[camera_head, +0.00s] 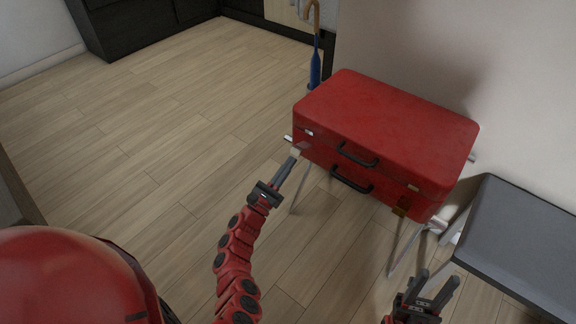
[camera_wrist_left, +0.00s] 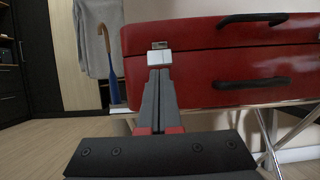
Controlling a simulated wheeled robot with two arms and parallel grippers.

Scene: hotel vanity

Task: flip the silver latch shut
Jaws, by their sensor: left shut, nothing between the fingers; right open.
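A closed-looking red suitcase (camera_head: 385,125) rests on a metal-legged stand, with two black handles on its front. A small silver plate (camera_head: 308,132) sits on the upper half near the front left corner. A pale silver latch piece (camera_wrist_left: 158,58) shows just below that plate in the left wrist view. My left gripper (camera_head: 293,160) is shut and empty, its tips right at the latch piece; I cannot tell whether they touch, and the tips partly hide it. My right gripper (camera_head: 436,281) is open and empty, below the case's right end.
A dark grey bench (camera_head: 520,240) stands to the right. A blue umbrella (camera_head: 315,68) hangs behind the case. The wooden floor at left is clear.

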